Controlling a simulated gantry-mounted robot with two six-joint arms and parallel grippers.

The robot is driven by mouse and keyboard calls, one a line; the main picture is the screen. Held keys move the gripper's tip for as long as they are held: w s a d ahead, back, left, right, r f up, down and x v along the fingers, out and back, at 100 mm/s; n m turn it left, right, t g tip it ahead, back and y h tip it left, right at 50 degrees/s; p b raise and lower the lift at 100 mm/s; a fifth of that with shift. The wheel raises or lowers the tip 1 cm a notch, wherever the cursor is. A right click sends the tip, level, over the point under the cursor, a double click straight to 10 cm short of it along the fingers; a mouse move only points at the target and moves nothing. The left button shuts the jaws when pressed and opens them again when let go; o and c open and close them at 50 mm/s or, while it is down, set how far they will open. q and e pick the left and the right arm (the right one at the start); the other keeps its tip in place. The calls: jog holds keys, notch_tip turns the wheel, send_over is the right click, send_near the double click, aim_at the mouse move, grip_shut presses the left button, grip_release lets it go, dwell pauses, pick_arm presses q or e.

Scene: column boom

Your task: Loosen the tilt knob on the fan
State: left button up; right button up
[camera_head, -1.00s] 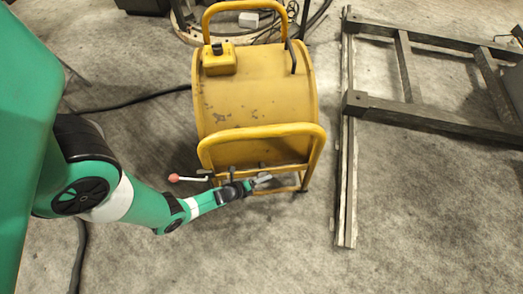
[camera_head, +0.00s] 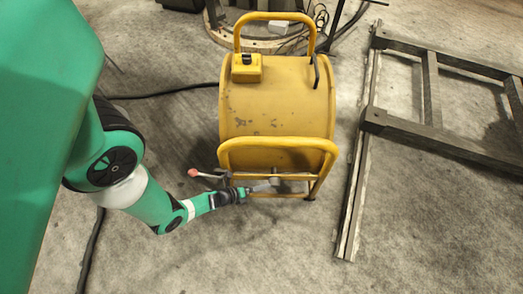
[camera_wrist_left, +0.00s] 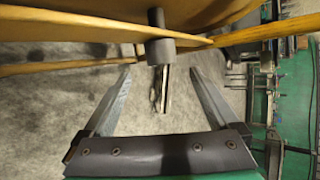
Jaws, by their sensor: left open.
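The yellow drum fan (camera_head: 277,105) stands on the floor in the head view, with a tube frame around it. The tilt knob, a dark grey cylinder (camera_wrist_left: 163,50) with a thin metal bar below it, shows in the left wrist view against the yellow frame. It looks like the small grey piece (camera_head: 274,177) at the fan's near side in the head view. My left gripper (camera_head: 268,185) is open and empty at the near frame. In the left wrist view its two fingers (camera_wrist_left: 161,85) stand either side of the thin bar, apart from it. My right gripper is out of view.
A red-tipped lever (camera_head: 195,173) sticks out left of the frame, close to my left wrist. A dark metal frame (camera_head: 435,140) lies to the right. A black cable (camera_head: 165,93) runs left from the fan. The floor in front is clear.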

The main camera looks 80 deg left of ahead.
pick_arm(q)
jog(key=p+v, duration=0.1)
jog(key=v, duration=0.2)
jog(key=shift+s+d+r, duration=0.1)
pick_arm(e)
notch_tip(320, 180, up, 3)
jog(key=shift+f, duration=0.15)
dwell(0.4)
